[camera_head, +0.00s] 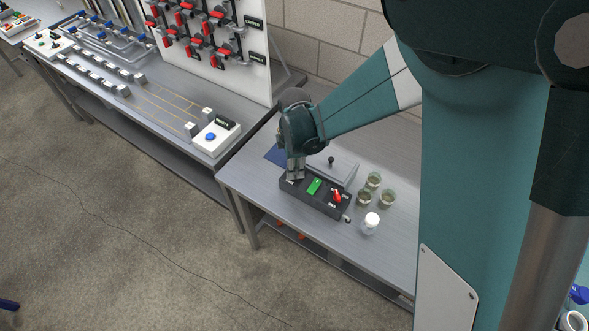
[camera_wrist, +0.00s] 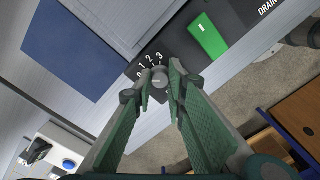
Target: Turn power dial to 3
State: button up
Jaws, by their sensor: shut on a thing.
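The power dial is a small round grey knob (camera_wrist: 160,77) in the wrist view, on a dark control box whose numbers 0, 1, 2 and 3 (camera_wrist: 150,63) sit beside it. Which number the dial points to I cannot tell. My gripper (camera_wrist: 160,73) has its green fingers on either side of the dial, shut on it. In the head view, my gripper (camera_head: 295,173) reaches down onto the left end of the control box (camera_head: 323,204) and hides the dial there.
A green switch (camera_head: 314,186) and a red lever (camera_head: 337,196) sit on the same box. A grey lidded unit (camera_head: 343,170) stands behind it. Several glass jars (camera_head: 386,198) and a white-capped jar (camera_head: 370,222) stand right of it. A blue sheet (camera_wrist: 70,45) lies nearby.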

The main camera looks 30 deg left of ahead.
jog(key=m+b, duration=0.2)
jog(key=m, duration=0.1)
jog(key=shift+f+m, duration=0.1)
jog(key=shift+m, duration=0.2)
jog(key=m+b, duration=0.2)
jog(key=m, duration=0.2)
jog(key=shift+m, duration=0.3)
jog(key=m+b, duration=0.2)
jog(key=m, duration=0.2)
jog(key=shift+m, duration=0.3)
jog(key=m+b, duration=0.1)
jog(key=m, duration=0.3)
jog(key=o, duration=0.9)
